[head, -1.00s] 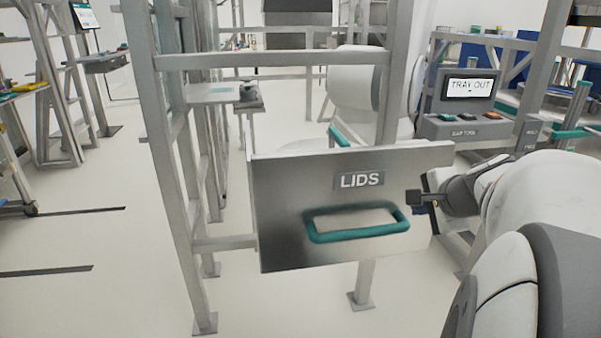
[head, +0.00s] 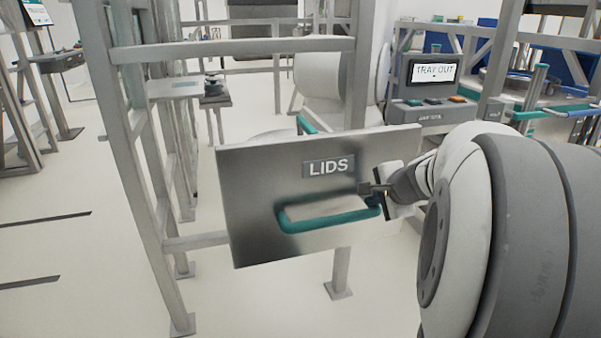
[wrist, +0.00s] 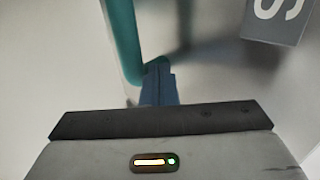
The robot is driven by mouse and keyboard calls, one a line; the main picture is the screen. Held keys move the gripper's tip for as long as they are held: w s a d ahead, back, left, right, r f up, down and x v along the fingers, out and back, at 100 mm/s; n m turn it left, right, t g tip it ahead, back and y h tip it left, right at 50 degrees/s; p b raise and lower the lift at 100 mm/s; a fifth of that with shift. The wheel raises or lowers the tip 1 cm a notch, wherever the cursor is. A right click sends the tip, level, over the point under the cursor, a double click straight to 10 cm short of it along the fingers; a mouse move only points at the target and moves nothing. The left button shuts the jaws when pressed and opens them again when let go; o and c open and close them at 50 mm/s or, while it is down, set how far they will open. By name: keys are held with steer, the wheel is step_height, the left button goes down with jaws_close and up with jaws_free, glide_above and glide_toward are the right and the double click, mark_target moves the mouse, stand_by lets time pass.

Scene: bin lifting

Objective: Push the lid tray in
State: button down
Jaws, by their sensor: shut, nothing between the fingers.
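The lid tray (head: 250,195) shows its grey metal front panel, labelled LIDS, standing out from the metal frame. A teal handle (head: 325,222) runs across the panel below the label. My gripper (head: 367,188) is shut and empty at the right part of the panel, close to the handle's right end. In the wrist view the shut fingers (wrist: 158,85) are at the end of the teal handle (wrist: 124,40), in front of the panel. Whether they touch the panel or handle I cannot tell. The tray's body behind the panel is mostly hidden.
A console (head: 432,90) at the back right has a screen reading TRAY OUT. Upright posts of the grey frame (head: 140,160) stand left of the panel. Open floor (head: 80,270) lies at the left.

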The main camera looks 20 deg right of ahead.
steer(key=shift+x, duration=1.4)
